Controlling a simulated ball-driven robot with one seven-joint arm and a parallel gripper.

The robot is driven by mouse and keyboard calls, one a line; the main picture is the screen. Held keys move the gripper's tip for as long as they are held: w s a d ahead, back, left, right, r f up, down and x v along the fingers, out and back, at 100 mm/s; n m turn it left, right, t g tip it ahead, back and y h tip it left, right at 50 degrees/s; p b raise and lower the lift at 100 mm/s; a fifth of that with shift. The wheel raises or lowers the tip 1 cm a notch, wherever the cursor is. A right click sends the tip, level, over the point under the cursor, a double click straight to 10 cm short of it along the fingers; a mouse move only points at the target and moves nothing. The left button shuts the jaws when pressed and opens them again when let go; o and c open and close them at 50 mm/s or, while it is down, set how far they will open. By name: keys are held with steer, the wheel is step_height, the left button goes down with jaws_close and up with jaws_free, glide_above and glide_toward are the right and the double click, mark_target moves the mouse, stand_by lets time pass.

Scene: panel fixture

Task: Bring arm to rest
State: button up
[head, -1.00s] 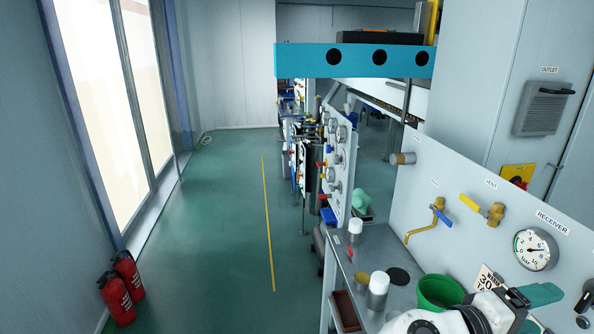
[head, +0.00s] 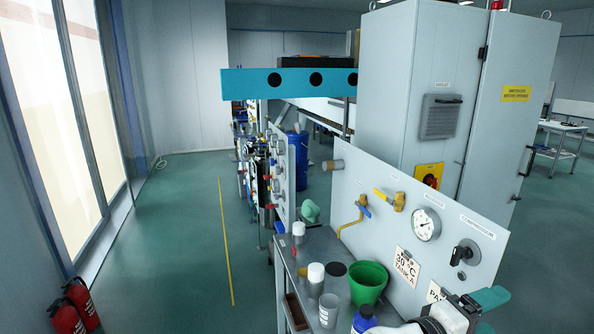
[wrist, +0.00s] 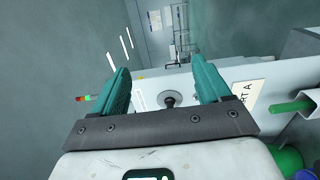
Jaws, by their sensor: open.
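My gripper (head: 485,303) shows at the lower right of the head view, close in front of the panel's lower right part. In the wrist view my gripper (wrist: 165,88) has its two teal fingers spread wide with nothing between them. The pale panel (head: 375,200) carries a pressure gauge (head: 427,225), yellow valves (head: 398,201) and a black rotary switch (head: 465,253). In the wrist view a dark round knob (wrist: 170,99) shows beyond the gap between the fingers, apart from them.
A grey bench (head: 310,262) below the panel holds a green bucket (head: 368,282), white-capped containers (head: 316,278) and a blue bottle (head: 364,318). A tall grey cabinet (head: 400,90) stands behind the panel. Red fire extinguishers (head: 78,300) stand at left.

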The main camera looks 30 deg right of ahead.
steer(key=s+a+f+t+y, duration=0.1)
steer(key=f+t+y, duration=0.15)
steer(key=f, duration=0.35)
steer(key=s+a+f+n+t+y, duration=0.1)
steer(key=f+y, duration=0.2)
steer(key=f, duration=0.3)
steer(key=s+a+f+t+y, duration=0.1)
steer(key=a+f+y, duration=0.15)
steer(key=f, duration=0.35)
steer(key=s+a+f+y, duration=0.3)
steer(key=a+f+y, duration=0.1)
steer(key=a, duration=0.3)
steer(key=s+a+f+y, duration=0.3)
steer(key=a+f+y, duration=0.2)
steer(key=a+f, duration=0.1)
steer(key=shift+s+a+f+n, duration=0.3)
steer(key=shift+a+f, duration=0.1)
steer(key=shift+a, duration=0.2)
